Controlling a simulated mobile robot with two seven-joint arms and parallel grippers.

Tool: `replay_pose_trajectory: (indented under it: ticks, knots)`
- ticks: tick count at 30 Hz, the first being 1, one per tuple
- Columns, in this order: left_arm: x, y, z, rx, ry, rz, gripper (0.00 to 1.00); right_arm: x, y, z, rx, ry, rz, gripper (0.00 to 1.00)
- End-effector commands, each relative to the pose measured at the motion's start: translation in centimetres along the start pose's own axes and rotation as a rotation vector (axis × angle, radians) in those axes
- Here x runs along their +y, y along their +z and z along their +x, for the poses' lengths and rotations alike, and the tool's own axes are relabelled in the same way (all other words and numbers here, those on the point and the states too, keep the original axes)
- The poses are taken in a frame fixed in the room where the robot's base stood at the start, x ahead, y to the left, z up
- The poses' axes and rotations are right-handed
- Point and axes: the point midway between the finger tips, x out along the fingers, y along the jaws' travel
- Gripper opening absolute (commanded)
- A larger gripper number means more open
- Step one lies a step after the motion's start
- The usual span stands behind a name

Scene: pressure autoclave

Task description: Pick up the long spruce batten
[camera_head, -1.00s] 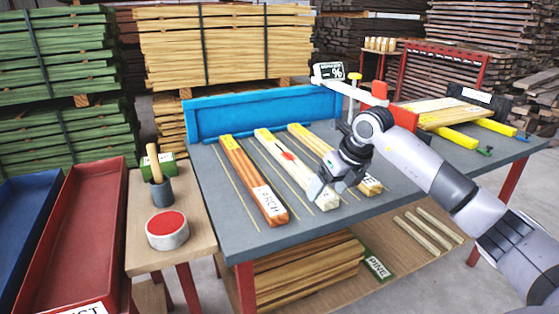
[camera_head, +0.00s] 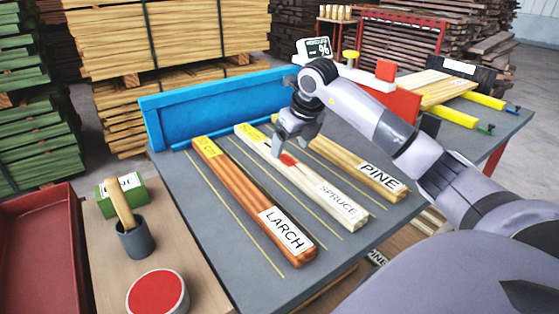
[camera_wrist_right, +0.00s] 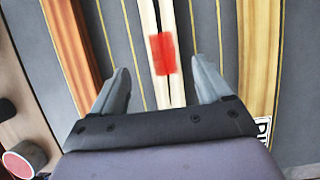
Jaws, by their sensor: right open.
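The long spruce batten (camera_head: 309,180) is pale, with a SPRUCE label at its near end, a yellow tag at its far end and a red mark near its middle. It lies on the grey table (camera_head: 205,225) between the larch batten (camera_head: 243,188) and the pine batten (camera_head: 345,165). My right gripper (camera_head: 289,146) is above the spruce batten near the red mark. In the right wrist view the gripper (camera_wrist_right: 162,75) is open and empty, its fingers on either side of the batten (camera_wrist_right: 150,22) in the picture. My left gripper is out of view.
A moisture meter (camera_head: 314,48) and red and yellow-handled clamps (camera_head: 455,117) are at the back right. A side bench on the left holds a mallet in a cup (camera_head: 135,238) and a red-topped tin (camera_head: 157,294).

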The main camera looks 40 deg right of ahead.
Motion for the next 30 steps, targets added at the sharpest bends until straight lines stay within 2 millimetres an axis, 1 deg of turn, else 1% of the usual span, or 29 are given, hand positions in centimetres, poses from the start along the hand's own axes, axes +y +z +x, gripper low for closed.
replay_pose_trajectory:
  ticks: [1,5,9,12,16,22,23,24,26,27,28,29,30]
  knots:
    - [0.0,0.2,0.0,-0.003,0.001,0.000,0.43,0.1,-0.1,0.7,0.004,0.002,0.001,0.78]
    - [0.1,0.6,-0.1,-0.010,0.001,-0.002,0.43,-0.1,-0.1,2.2,0.003,0.002,0.000,0.78]
    - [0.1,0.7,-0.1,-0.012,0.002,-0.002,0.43,-0.4,-0.2,4.4,0.005,0.002,0.001,0.78]
    - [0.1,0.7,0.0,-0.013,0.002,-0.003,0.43,-0.4,-0.2,5.7,0.003,0.002,0.001,0.78]
    - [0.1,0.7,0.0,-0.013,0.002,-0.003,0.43,-0.4,-0.1,6.4,0.000,0.002,0.000,0.78]
    - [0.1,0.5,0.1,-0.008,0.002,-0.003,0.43,-0.5,-0.1,6.4,0.000,0.001,0.000,0.78]
    - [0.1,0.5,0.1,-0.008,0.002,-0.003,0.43,-0.5,-0.1,6.4,0.000,0.001,-0.001,0.71]
    - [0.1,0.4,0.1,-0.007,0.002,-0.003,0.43,-0.5,-0.1,6.4,0.000,0.001,-0.001,0.58]
    - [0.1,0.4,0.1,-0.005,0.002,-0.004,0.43,-0.5,-0.1,6.4,0.000,0.001,-0.001,0.39]
    - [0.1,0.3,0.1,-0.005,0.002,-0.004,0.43,-0.5,-0.1,6.4,0.000,0.001,-0.001,0.26]
    - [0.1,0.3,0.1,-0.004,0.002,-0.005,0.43,-0.5,-0.1,6.4,0.000,0.001,-0.001,0.16]
    - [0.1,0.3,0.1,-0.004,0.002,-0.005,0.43,-0.5,-0.1,6.4,0.000,0.001,-0.001,0.11]
    - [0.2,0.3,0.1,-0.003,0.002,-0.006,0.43,-0.5,-0.1,6.3,-0.003,0.001,0.000,0.11]
